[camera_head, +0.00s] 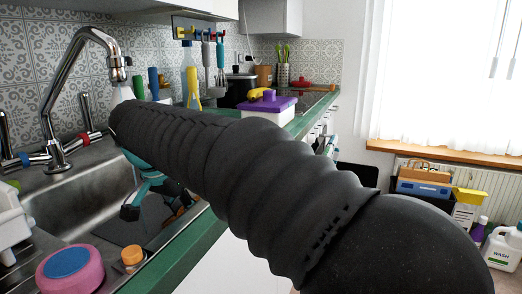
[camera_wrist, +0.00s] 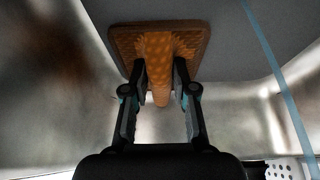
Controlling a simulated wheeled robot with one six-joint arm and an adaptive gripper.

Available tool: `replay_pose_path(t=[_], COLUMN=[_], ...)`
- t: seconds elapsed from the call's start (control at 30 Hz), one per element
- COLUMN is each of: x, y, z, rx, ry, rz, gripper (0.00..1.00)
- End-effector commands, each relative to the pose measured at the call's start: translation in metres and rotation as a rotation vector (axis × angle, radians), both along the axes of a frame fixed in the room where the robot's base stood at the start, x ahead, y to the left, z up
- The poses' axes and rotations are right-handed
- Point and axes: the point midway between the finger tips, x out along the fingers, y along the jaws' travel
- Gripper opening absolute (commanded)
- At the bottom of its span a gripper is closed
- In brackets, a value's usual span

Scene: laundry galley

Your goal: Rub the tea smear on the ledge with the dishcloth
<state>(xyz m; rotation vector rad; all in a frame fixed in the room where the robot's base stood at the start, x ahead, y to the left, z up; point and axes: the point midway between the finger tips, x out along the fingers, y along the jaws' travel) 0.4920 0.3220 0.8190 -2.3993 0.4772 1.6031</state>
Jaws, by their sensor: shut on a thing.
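My gripper (camera_wrist: 159,80) is shut on an orange-brown textured piece, which I take to be the dishcloth (camera_wrist: 190,42). In the wrist view the dishcloth has a squarish flat part and a raised fold pinched between the fingers. In the head view my gripper (camera_head: 155,196) is low over the sink, largely hidden behind my arm. I cannot make out the tea smear or tell which surface is the ledge. A blurred brown patch shows on the metal at the left of the wrist view; I cannot tell whether it is a stain or a reflection.
The steel sink (camera_head: 75,205) has a tall tap (camera_head: 62,110) behind it. A pink tub with a blue top (camera_head: 70,268) and an orange-capped bottle (camera_head: 132,257) stand at the front. A purple-lidded box (camera_head: 268,103) stands farther along the green-edged counter. My arm hides much of the counter.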

Motion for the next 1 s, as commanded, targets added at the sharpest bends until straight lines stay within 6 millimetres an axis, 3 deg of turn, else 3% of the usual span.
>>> replay_pose_path(t=[0.27, 1.0], x=[0.000, 0.000], y=[0.000, 0.000], z=[0.004, 0.039], rx=[0.000, 0.001], ry=[0.000, 0.000], rz=[0.000, -0.001], gripper=[0.00, 0.00])
